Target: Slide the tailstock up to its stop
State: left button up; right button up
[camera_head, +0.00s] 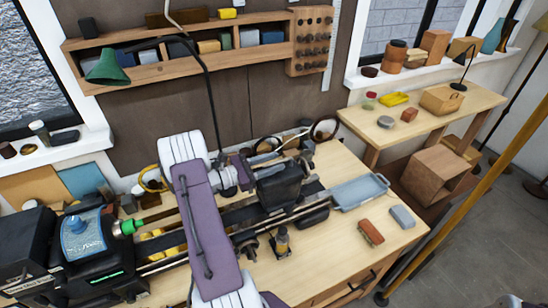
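The lathe lies along the workbench, with its headstock (88,238) and green chuck piece (127,226) at the left. A black block on the bed rails, which looks like the tailstock (281,186), sits right of my purple and white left arm. My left gripper (250,168) is at the block's left, upper side. Its fingers are small and dark against the clutter, so I cannot tell whether they touch the block or are open or shut. My arm hides the bed's middle. The stop cannot be made out. My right gripper is not in view.
A blue-grey tray (361,191) lies near the rails' right end. A red-brown brush-like block (371,232) and a grey block (402,216) lie on the bench's right. A small brass-and-black item (281,240) stands in front of the bed. The front right bench top is mostly clear.

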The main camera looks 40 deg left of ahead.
pick_arm(q)
jog(key=shift+w+d+r, duration=0.1)
jog(key=shift+d+r, duration=0.05)
jog(key=shift+d, duration=0.2)
jog(key=shift+s+d+r, duration=0.25)
jog(key=shift+s+d, duration=0.15)
jog(key=shift+s, duration=0.05)
jog(key=shift+a, duration=0.15)
jog(key=c, duration=0.7)
jog(key=shift+w+a+f, duration=0.1)
jog(key=shift+f, duration=0.05)
grip_shut()
